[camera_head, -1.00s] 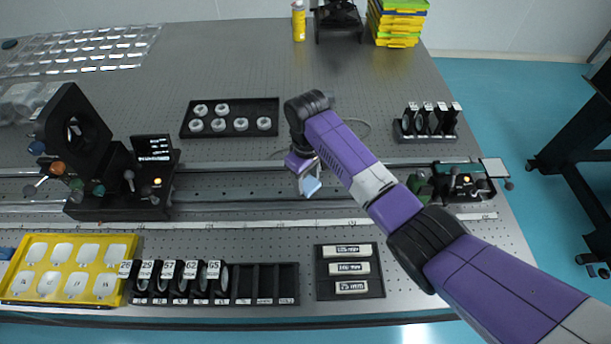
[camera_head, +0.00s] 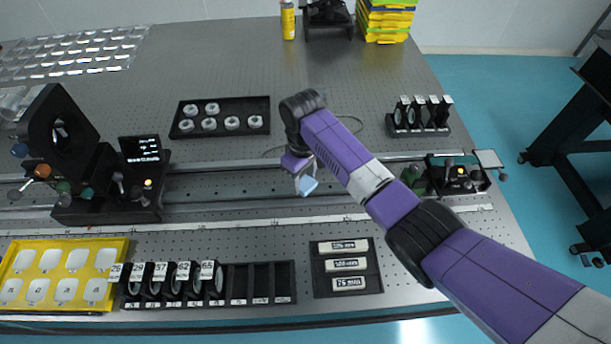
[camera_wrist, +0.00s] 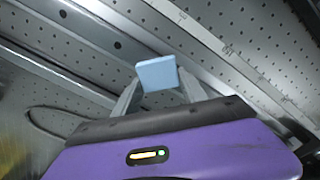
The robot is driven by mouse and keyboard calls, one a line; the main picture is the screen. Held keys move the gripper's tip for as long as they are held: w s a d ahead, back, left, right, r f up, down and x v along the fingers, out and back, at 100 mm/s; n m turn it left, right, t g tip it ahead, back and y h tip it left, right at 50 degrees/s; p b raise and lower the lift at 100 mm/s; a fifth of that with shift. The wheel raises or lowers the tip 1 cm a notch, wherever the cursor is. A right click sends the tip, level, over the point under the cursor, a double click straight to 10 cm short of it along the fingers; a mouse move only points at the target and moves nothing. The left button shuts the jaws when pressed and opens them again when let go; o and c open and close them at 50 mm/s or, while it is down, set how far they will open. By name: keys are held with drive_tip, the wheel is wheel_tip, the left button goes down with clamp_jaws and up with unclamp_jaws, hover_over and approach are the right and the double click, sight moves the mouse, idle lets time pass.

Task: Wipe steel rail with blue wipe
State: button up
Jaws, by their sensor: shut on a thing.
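My gripper (camera_head: 304,181) is shut on the blue wipe (camera_head: 308,187), a small light-blue pad. In the wrist view the wipe (camera_wrist: 157,74) shows between the two finger tips of my gripper (camera_wrist: 158,90). Long steel rails run left to right across the table, the back one (camera_head: 220,168) lying behind the wipe in the head view. The wipe is over the rail area, near the front rail. I cannot tell whether it touches the metal. In the wrist view a rail (camera_wrist: 195,35) runs diagonally behind the wipe.
A black device (camera_head: 75,160) stands across the rails at left, and a smaller green and black mount (camera_head: 455,178) at right. A white scale (camera_head: 240,222) runs in front. Trays with rings (camera_head: 262,105), lenses (camera_head: 240,268) and labelled bars (camera_head: 318,270) lie around.

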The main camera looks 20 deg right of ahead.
drive_tip(key=shift+w+a+r, duration=0.1)
drive_tip(key=shift+a, duration=0.25)
wheel_tip(320, 180, up, 6)
drive_tip(key=p, duration=0.4)
drive_tip(key=shift+f, duration=0.25)
drive_tip(key=shift+r, duration=1.15)
